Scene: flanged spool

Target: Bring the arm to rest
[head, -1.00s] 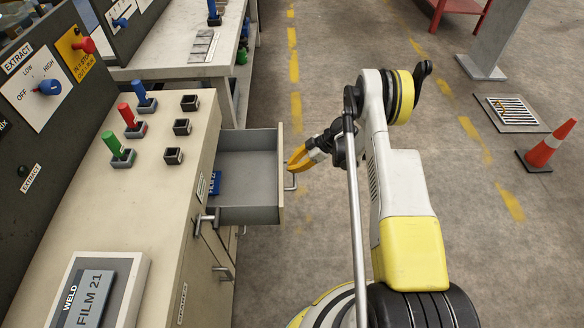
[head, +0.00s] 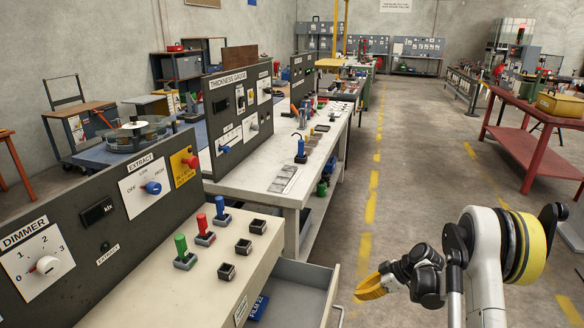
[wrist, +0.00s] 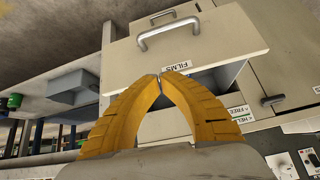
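My arm is bent, its white and yellow links at the lower right of the head view. My gripper (head: 370,288) hangs to the right of the open drawer (head: 300,290), apart from it. In the wrist view the yellow fingers (wrist: 160,76) come together at the tips, and nothing shows between them. The drawer's front (wrist: 215,50), with its handle (wrist: 170,33) and a FILMS label, lies beyond the fingertips. A blue FILM box (head: 258,308) lies in the drawer, partly cut off by the picture's edge.
The workbench (head: 180,285) on the left carries red, green and blue pegs and several empty sockets. A second bench (head: 262,185) stands behind it. A red table (head: 530,110) is at the right. The floor aisle (head: 410,190) between is clear.

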